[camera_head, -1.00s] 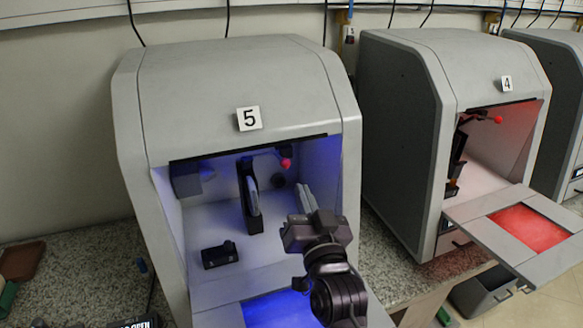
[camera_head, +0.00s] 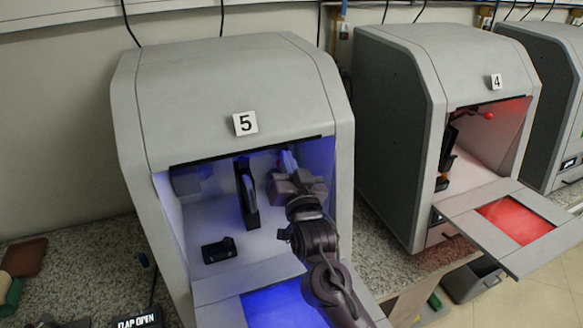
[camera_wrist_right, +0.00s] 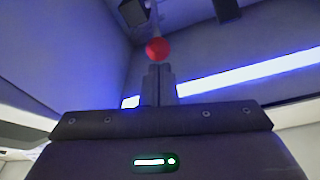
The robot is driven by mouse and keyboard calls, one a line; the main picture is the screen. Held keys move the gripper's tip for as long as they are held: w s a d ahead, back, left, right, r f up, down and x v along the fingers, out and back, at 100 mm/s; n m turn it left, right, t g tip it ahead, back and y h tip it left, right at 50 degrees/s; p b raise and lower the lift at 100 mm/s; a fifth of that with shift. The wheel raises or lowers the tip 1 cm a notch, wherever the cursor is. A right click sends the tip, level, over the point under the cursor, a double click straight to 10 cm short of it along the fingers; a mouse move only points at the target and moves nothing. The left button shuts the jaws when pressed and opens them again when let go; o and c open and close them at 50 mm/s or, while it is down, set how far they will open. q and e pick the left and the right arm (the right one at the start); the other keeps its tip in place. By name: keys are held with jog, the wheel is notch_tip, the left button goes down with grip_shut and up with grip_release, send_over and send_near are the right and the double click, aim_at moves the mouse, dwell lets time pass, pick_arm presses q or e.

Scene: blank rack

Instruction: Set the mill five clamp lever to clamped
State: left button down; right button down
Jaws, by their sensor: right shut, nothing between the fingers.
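Mill five (camera_head: 235,85) is the grey box with a "5" label, its front open and lit blue inside. Its clamp lever's red ball knob (camera_wrist_right: 157,49) shows in the right wrist view, just beyond my fingertips, on a thin rod running upward. I cannot tell whether the fingertips touch the knob. In the head view my gripper hides the knob. My right gripper (camera_head: 287,160) reaches into the opening at its upper right, fingers pointing up and inward. It is shut and empty; its fingers also show in the wrist view (camera_wrist_right: 158,75). My left gripper is out of view.
Inside mill five stand a dark upright holder with a pale disc (camera_head: 247,195) and a low black block (camera_head: 218,250). The lowered flap (camera_head: 280,308) lies in front. Mill four (camera_head: 400,130) stands to the right with its flap (camera_head: 515,225) out.

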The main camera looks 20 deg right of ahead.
jog(key=shift+w, duration=0.15)
jog(key=shift+s+f+b, duration=0.2)
jog(key=shift+f+b, duration=0.2)
jog(key=shift+f, duration=0.2)
dwell(0.4)
jog(key=shift+s+f+b, duration=0.15)
jog(key=shift+f+b, duration=1.2)
jog(key=shift+f, duration=1.05)
jog(key=shift+s, duration=0.1)
jog(key=s+f+b, duration=0.1)
jog(key=s+b, duration=0.1)
jog(key=s, duration=0.5)
jog(key=shift+s+a+f+b, duration=0.15)
jog(key=shift+s+a+b, duration=0.15)
jog(key=shift+b, duration=0.1)
